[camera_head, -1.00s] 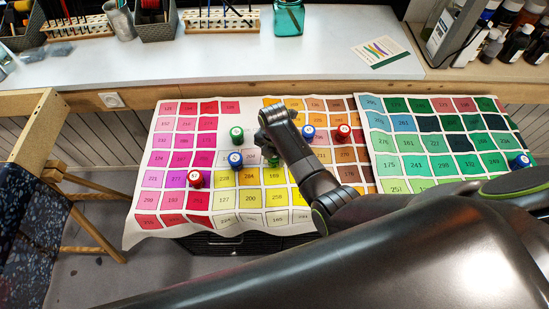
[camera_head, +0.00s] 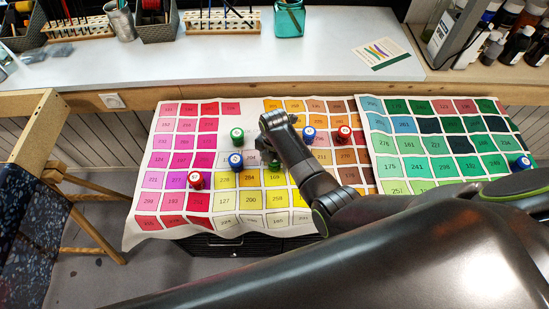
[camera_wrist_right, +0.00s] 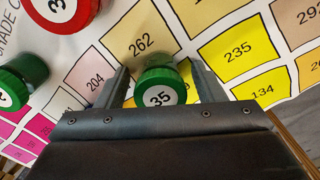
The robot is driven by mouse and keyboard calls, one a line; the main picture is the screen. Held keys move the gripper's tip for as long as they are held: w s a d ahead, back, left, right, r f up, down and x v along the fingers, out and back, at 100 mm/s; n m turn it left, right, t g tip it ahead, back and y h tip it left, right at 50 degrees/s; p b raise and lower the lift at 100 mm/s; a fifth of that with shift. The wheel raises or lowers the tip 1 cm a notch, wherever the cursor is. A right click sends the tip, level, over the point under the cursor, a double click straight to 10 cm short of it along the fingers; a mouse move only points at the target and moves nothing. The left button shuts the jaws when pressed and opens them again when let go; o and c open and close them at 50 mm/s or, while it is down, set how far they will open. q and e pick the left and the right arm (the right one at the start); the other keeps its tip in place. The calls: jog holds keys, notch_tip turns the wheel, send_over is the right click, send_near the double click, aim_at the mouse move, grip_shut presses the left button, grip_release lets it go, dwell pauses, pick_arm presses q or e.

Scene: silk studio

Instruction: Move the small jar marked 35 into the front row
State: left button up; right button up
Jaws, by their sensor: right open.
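The jar marked 35 (camera_wrist_right: 160,86) has a green cap with a white label and stands on the colour chart. In the right wrist view it sits between the two fingers of my right gripper (camera_wrist_right: 162,82), which is open, with a gap on the finger sides. In the head view my right gripper (camera_head: 270,148) is over the jar and hides most of it; only a bit of green shows below. My left gripper is not in view.
Nearby on the chart (camera_head: 238,226) stand a green jar (camera_head: 237,137), blue jars (camera_head: 235,160) and (camera_head: 308,134), and red jars (camera_head: 195,180) and (camera_head: 343,133). Another blue jar (camera_head: 521,161) stands far right. The front chart cells look clear.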

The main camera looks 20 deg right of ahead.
notch_tip(320, 180, up, 12)
jog(key=shift+r, duration=0.15)
dwell(0.4)
dwell(0.4)
